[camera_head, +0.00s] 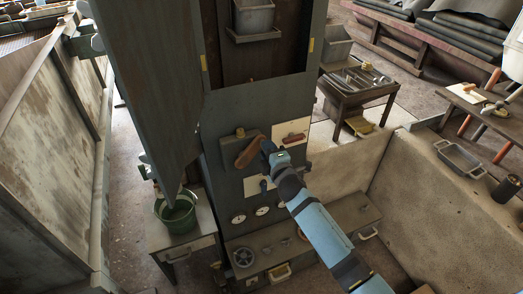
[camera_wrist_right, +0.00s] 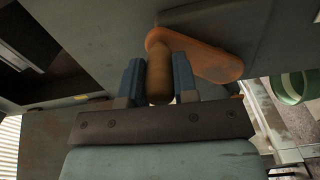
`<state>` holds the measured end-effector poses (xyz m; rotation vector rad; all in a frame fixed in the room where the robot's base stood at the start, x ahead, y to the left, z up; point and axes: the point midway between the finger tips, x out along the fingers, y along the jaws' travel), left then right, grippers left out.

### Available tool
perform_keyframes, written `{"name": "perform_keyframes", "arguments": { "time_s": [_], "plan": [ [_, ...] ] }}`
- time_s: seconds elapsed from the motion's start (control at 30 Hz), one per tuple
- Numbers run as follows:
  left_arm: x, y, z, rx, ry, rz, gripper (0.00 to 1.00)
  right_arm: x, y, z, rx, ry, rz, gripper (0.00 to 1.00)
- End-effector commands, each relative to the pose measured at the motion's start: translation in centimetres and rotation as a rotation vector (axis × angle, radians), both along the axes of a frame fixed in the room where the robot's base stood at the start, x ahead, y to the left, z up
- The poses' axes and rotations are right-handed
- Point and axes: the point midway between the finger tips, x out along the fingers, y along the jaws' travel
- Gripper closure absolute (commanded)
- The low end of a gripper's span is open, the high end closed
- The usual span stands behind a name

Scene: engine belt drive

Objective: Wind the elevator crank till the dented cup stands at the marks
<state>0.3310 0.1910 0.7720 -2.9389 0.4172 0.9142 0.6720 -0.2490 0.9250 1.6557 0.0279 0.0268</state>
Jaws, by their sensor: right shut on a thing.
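The elevator crank (camera_head: 249,151) is an orange-brown arm on the front of the dark grey elevator housing (camera_head: 228,105). My right gripper (camera_head: 268,148) is shut on its handle; in the right wrist view the blue fingers stand on both sides of the brown handle (camera_wrist_right: 159,77), beside the orange crank arm (camera_wrist_right: 212,58). A grey cup (camera_head: 254,17) shows in the tall opening above; I cannot tell if it is dented. Small yellow marks flank the opening, one at right (camera_head: 311,45) and one at left (camera_head: 204,62). The cup appears higher than the left mark. My left gripper is out of view.
A large grey panel (camera_head: 145,80) stands open at left. A green bucket (camera_head: 180,215) sits on a small table below it. Gauges (camera_head: 262,210) and a low bench (camera_head: 330,225) lie below the crank. A parts table (camera_head: 355,85) stands behind at right.

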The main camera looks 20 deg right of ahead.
Motion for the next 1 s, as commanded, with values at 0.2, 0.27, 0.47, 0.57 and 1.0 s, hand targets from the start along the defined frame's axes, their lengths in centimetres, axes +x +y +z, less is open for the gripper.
{"name": "perform_keyframes", "arguments": {
  "time_s": [0.2,0.27,0.47,0.57,1.0],
  "plan": [
    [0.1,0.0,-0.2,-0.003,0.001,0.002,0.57,0.0,-1.3,-1.4,0.206,0.009,-0.002,1.0],
    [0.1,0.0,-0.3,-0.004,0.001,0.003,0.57,0.0,-1.6,-1.9,0.262,0.012,-0.003,1.0],
    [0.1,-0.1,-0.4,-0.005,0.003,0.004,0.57,0.1,-2.3,-3.3,0.453,0.018,-0.001,1.0],
    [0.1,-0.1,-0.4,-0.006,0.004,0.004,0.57,0.1,-2.6,-4.0,0.545,0.021,-0.002,1.0],
    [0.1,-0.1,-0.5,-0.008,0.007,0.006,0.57,0.1,-3.0,-6.5,0.846,0.031,-0.002,1.0]
  ]
}}
